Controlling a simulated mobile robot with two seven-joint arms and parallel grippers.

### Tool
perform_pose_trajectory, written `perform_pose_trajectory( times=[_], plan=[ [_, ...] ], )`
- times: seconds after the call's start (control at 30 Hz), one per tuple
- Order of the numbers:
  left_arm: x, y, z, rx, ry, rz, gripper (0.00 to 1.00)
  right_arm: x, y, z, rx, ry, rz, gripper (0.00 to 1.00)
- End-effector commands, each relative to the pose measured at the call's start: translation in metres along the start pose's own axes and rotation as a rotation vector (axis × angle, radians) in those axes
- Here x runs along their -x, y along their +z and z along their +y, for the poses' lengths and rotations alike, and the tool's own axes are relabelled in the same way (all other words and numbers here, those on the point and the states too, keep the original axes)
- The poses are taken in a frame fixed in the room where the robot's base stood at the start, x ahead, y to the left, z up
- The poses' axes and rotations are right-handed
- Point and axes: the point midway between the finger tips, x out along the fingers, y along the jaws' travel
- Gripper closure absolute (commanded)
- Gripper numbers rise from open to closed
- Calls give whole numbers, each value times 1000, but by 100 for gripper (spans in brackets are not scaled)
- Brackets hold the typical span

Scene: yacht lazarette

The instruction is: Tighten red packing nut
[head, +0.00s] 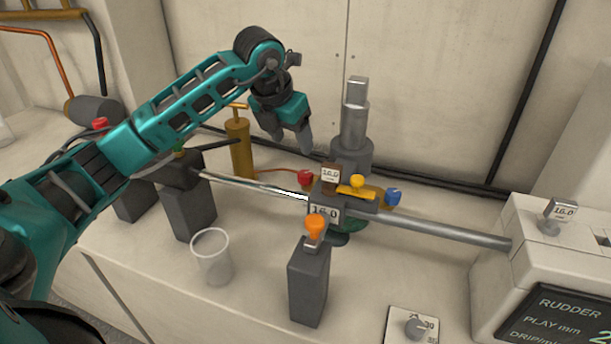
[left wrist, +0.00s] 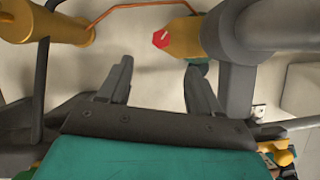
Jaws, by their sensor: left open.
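The red packing nut (head: 305,178) sits on the left side of the fitting around the steel shaft (head: 440,232). In the left wrist view the red nut (left wrist: 161,39) is a small red hexagon with a pale mark, on the end of a brass body (left wrist: 183,38). My left gripper (head: 290,138) hangs above and slightly left of the nut, fingers down and empty. Its spread fingers (left wrist: 160,68) in the left wrist view have the nut beyond their tips, apart from them. My right gripper is not in view.
A brass cylinder with T-handle (head: 238,145) stands left of the gripper. A grey upright cylinder (head: 353,130) stands close behind the fitting. Orange (head: 315,225), yellow (head: 357,182) and blue (head: 393,196) knobs crowd the fitting. A clear cup (head: 212,258) stands in front.

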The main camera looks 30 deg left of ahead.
Motion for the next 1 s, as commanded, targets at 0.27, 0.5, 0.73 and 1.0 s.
perform_pose_trajectory(
  times=[0.27,0.5,0.73,1.0],
  plan=[
    [-56,-2,-2,0,-6,5,36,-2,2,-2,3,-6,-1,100],
    [-100,-1,-3,-2,-6,3,36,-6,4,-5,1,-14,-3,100],
    [-118,-1,-2,-3,-5,1,36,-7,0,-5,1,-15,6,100],
    [-119,0,-3,-4,-5,0,36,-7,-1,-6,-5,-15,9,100]
  ],
)
